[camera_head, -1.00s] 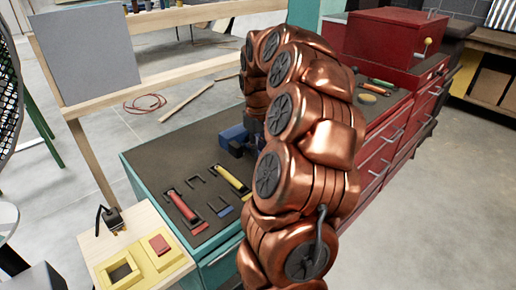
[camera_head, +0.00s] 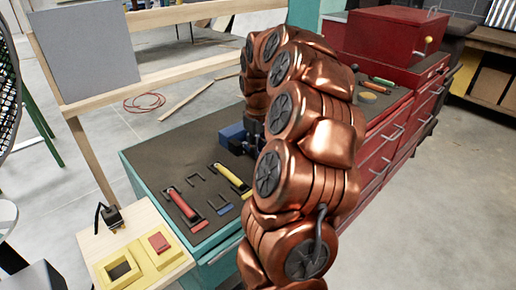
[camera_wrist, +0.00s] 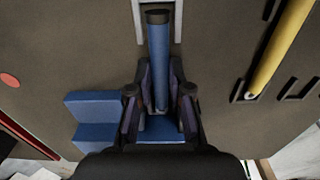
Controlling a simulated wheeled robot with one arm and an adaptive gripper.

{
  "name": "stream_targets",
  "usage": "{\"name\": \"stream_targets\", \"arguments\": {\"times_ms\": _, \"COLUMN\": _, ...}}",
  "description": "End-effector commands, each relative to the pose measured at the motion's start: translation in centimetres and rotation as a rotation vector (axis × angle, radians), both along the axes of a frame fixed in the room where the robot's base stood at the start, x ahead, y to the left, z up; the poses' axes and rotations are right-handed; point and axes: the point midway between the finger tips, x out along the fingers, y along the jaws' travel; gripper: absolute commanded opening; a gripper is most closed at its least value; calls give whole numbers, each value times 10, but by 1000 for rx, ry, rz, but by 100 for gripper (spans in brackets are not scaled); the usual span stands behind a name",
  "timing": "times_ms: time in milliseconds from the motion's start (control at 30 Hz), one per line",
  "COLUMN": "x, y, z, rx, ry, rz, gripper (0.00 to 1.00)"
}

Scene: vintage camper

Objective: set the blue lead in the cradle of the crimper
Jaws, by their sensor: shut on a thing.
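The blue lead (camera_wrist: 157,62) is a blue bar with a dark end in the wrist view. My gripper (camera_wrist: 157,100) is shut on it, with dark fingers on both sides. The lead points away from my wrist, and its far end overlaps a pale rectangular frame. Blue blocks (camera_wrist: 95,107) lie below and left of my gripper. In the head view my copper-coloured arm hides most of my gripper, and a blue block (camera_head: 232,132) shows beside it. A yellow fixture (camera_head: 123,270) with a square recess stands at lower left; I cannot tell whether it is the crimper.
A red lead (camera_head: 181,204) and a yellow lead (camera_head: 234,179) lie on the dark top of the teal bench (camera_head: 150,158), among dark U-shaped pieces. A yellow block with a red pad (camera_head: 158,242) is at lower left. Red drawer cabinets (camera_head: 385,150) stand at right.

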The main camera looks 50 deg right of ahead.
Motion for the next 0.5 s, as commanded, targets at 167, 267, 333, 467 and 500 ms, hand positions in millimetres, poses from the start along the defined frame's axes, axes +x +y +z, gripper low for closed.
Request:
{"name": "stream_targets", "arguments": {"times_ms": 167, "x": 0, "y": 0, "z": -3, "rx": 0, "ry": 0, "rz": 0, "gripper": 0}}
{"name": "stream_targets", "arguments": {"times_ms": 267, "x": 0, "y": 0, "z": -3, "rx": 0, "ry": 0, "rz": 0, "gripper": 0}}
{"name": "stream_targets", "arguments": {"times_ms": 333, "x": 0, "y": 0, "z": -3, "rx": 0, "ry": 0, "rz": 0, "gripper": 0}}
{"name": "stream_targets", "arguments": {"times_ms": 467, "x": 0, "y": 0, "z": -3, "rx": 0, "ry": 0, "rz": 0, "gripper": 20}}
{"name": "stream_targets", "arguments": {"times_ms": 500, "x": 0, "y": 0, "z": -3, "rx": 0, "ry": 0, "rz": 0, "gripper": 24}}
